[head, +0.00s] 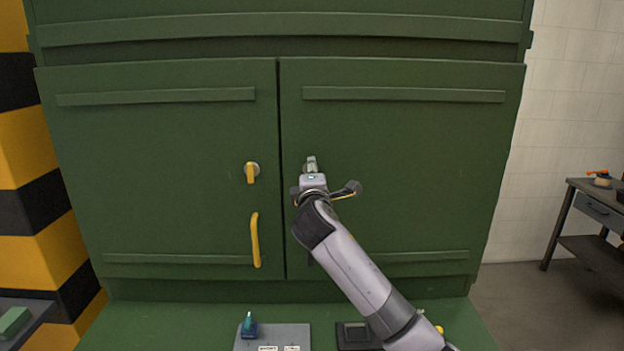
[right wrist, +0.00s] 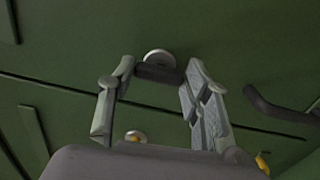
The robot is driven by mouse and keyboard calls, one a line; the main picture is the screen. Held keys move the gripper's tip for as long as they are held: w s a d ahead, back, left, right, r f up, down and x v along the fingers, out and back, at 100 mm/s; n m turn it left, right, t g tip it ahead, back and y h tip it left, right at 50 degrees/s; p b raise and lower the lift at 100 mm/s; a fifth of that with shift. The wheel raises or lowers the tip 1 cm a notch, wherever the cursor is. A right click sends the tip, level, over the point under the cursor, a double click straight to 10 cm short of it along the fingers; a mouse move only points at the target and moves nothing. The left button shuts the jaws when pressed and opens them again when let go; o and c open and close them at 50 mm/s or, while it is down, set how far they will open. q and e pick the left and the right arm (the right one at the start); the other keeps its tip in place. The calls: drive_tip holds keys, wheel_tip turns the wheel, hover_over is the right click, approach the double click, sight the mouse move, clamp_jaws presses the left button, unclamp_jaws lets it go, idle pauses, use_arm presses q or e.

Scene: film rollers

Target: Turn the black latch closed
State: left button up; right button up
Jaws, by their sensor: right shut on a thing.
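The black latch (right wrist: 159,73) is a short dark bar in front of a round silver base (right wrist: 158,56) on the right green door (head: 410,180). In the right wrist view it lies between the fingertips of my right gripper (right wrist: 160,75), roughly parallel to the door seam. My right gripper is shut on the latch. In the head view, my gripper (head: 311,164) covers the latch at the right door's inner edge. My left gripper is not in view.
The left door has a yellow latch (head: 250,173) pointing down and a yellow handle (head: 255,240). A dark handle (right wrist: 280,108) is on the right door. Below is a ledge with a blue-green switch (head: 248,325). A workbench (head: 590,205) stands at right.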

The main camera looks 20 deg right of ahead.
idle(0.4)
drive_tip(key=o, duration=1.2)
drive_tip(key=shift+c, duration=0.2)
drive_tip(key=shift+s, duration=0.1)
drive_tip(key=v, duration=1.2)
